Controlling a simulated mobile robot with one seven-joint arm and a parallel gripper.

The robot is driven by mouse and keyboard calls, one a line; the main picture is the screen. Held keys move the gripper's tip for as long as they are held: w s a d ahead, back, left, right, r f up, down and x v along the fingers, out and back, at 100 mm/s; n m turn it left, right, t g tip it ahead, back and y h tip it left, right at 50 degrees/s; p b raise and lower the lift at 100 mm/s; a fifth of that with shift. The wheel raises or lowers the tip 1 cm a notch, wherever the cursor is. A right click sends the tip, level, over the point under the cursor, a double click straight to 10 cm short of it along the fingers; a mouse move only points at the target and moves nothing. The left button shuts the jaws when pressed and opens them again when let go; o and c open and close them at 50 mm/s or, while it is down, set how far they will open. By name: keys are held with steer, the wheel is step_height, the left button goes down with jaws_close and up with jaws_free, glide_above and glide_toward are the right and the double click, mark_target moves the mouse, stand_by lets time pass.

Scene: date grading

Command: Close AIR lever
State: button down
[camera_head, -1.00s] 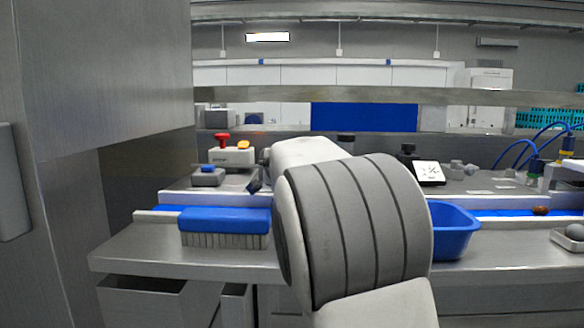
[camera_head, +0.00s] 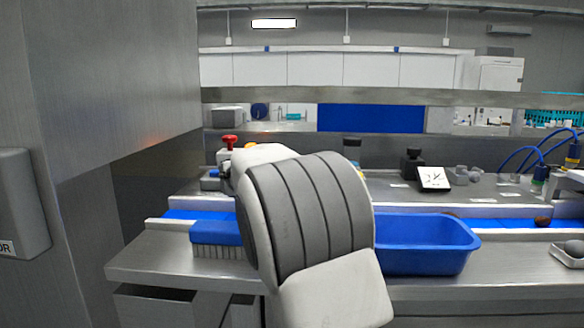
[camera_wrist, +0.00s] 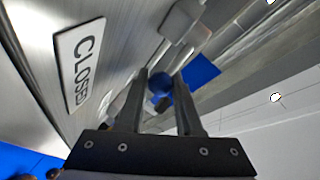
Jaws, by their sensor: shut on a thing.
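In the wrist view, my gripper (camera_wrist: 162,86) is shut on a dark blue rounded piece (camera_wrist: 159,82), which looks like the knob of the AIR lever. The knob sits between the two fingertips, and the rest of the lever cannot be made out. A white plate reading CLOSED (camera_wrist: 82,62) is on the metal surface to the left of the fingers. In the head view my arm hides the gripper and the lever.
A blue brush (camera_head: 217,234) and a blue bin (camera_head: 425,262) stand on the steel counter (camera_head: 150,262), either side of my arm. A red knob (camera_head: 229,140) rises behind. A large steel panel (camera_head: 110,80) fills the left side.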

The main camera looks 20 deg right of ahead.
stand_by(0.3)
steer(key=c, duration=0.9)
jaws_free()
steer(key=shift+o, duration=0.2)
steer(key=p+v, duration=0.1)
steer(key=v, duration=1.6)
steer(key=shift+a, duration=0.25)
steer(key=shift+s, duration=0.1)
steer(key=shift+c, duration=0.3)
